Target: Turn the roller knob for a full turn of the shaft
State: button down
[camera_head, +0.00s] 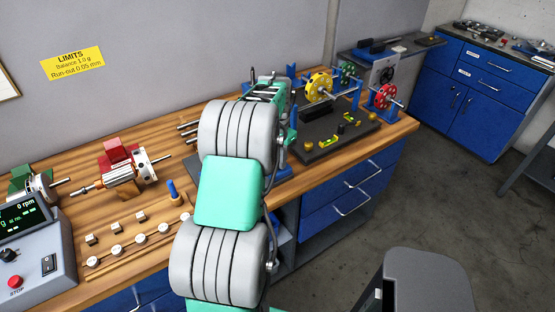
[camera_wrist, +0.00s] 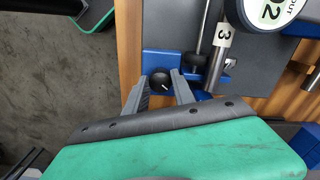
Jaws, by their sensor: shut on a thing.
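The small black roller knob (camera_wrist: 161,83) with a white pointer line shows in the wrist view, on the blue roller stand (camera_wrist: 188,62). My gripper (camera_wrist: 160,77) has its two grey fingers on either side of the knob and is shut on it. A steel shaft (camera_wrist: 213,68) with a white tag marked 3 (camera_wrist: 223,36) lies just right of the knob, over the stand. In the head view my arm hides the knob and my gripper.
A round white dial (camera_wrist: 266,10) is close to the shaft at the wrist view's top. In the head view, a yellow rotor (camera_head: 318,84), a red rotor (camera_head: 386,97) and a dark tray (camera_head: 338,141) stand right of my arm. A grey console (camera_head: 33,262) is at left.

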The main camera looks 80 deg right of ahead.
jog(key=shift+m, duration=0.6)
jog(key=c, duration=1.1)
grip_release()
jog(key=shift+o, duration=0.2)
jog(key=shift+n, duration=0.3)
